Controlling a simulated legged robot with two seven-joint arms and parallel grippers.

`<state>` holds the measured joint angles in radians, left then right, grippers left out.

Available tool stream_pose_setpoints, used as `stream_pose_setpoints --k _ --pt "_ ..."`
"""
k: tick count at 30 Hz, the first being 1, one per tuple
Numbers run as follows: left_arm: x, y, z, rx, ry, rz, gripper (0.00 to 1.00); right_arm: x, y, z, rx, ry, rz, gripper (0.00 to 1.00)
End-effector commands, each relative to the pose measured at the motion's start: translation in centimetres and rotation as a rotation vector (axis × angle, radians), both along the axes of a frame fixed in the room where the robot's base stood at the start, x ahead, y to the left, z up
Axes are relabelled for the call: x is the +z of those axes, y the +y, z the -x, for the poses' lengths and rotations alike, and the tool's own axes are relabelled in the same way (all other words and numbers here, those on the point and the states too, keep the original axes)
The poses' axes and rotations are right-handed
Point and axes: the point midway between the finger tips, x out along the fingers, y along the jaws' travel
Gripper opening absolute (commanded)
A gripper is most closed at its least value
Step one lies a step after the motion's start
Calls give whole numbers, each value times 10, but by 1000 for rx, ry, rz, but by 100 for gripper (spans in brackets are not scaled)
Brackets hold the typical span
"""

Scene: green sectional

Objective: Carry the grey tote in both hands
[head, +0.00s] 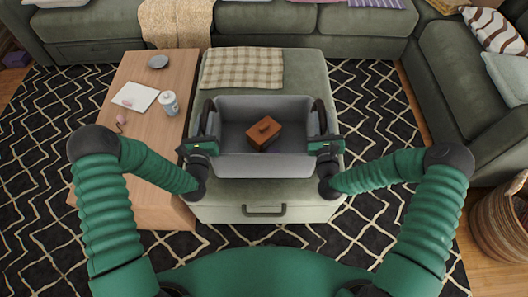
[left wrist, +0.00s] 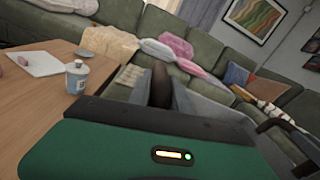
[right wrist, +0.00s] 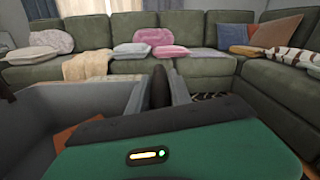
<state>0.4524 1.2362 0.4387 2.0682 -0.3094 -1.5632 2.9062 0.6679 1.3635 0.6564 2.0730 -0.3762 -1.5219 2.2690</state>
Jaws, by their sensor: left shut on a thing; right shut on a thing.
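The grey tote (head: 265,165) is in the middle of the head view, over the green ottoman. A brown block-like item (head: 264,132) lies inside it. My left gripper (head: 209,122) is shut on the tote's left side, and my right gripper (head: 320,122) is shut on its right side. In the left wrist view the left gripper's fingers (left wrist: 160,88) are at a tote edge. In the right wrist view the right gripper's fingers (right wrist: 160,88) are beside the tote wall (right wrist: 60,105). I cannot tell whether the tote touches the ottoman.
The green ottoman (head: 265,212) has a checked cloth (head: 243,68) behind the tote. Green sofas (head: 270,22) line the back and right. A woven basket (head: 500,220) stands at right.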

Motion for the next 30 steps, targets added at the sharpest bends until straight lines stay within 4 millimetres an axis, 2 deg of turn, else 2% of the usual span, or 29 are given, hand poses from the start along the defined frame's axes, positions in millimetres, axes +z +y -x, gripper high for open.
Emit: stream_pose_setpoints --k 2,3,8,17,20,23,30 --pt "-11 5 -1 10 -6 -3 0 -12 -4 0 -10 -2 5 0" --pt "-11 5 -1 11 -4 -3 26 -13 -4 0 -9 0 5 27" --pt "-8 3 -1 8 -3 -2 47 -9 -3 0 -6 1 4 47" --pt "-8 1 1 3 0 0 47 -9 -1 0 -2 1 1 47" --pt "-9 2 10 3 3 0 47 -8 -1 0 -2 1 1 47" --pt "-9 3 31 3 4 2 47 -9 -1 0 -1 1 1 47" --pt "-10 5 92 5 5 3 47 -8 0 0 -1 1 1 47"
